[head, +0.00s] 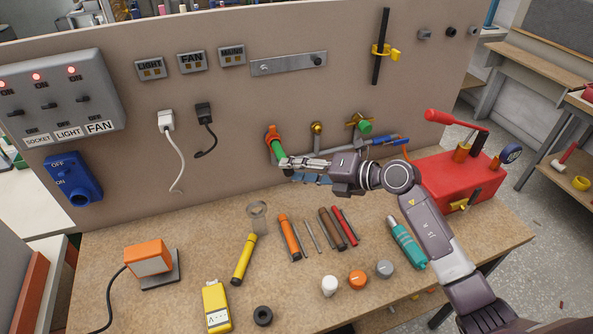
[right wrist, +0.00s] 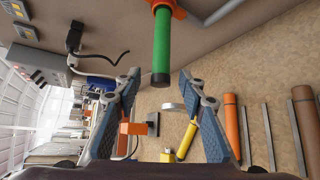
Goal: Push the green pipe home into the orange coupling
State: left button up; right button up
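The orange coupling (head: 272,134) is on the upright panel at the back of the bench. The green pipe (head: 277,150) hangs down and outward from it, its upper end at the coupling. How deep it sits inside I cannot tell. In the right wrist view the green pipe (right wrist: 163,42) comes down from the orange coupling (right wrist: 172,8), which is cut off by the frame's top edge. My right gripper (head: 285,162) is at the pipe's lower end; its open fingers (right wrist: 159,76) stand either side of the pipe's dark end with gaps. My left gripper is out of view.
A brass fitting (head: 317,129) and another green-ended valve (head: 364,126) are on the panel to the right. A red toolbox-like unit (head: 440,180) stands on the bench's right. Tubes, caps and a yellow meter (head: 216,306) lie on the bench below.

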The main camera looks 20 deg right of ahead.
jog(key=v, duration=1.2)
jog(key=shift+a, duration=0.15)
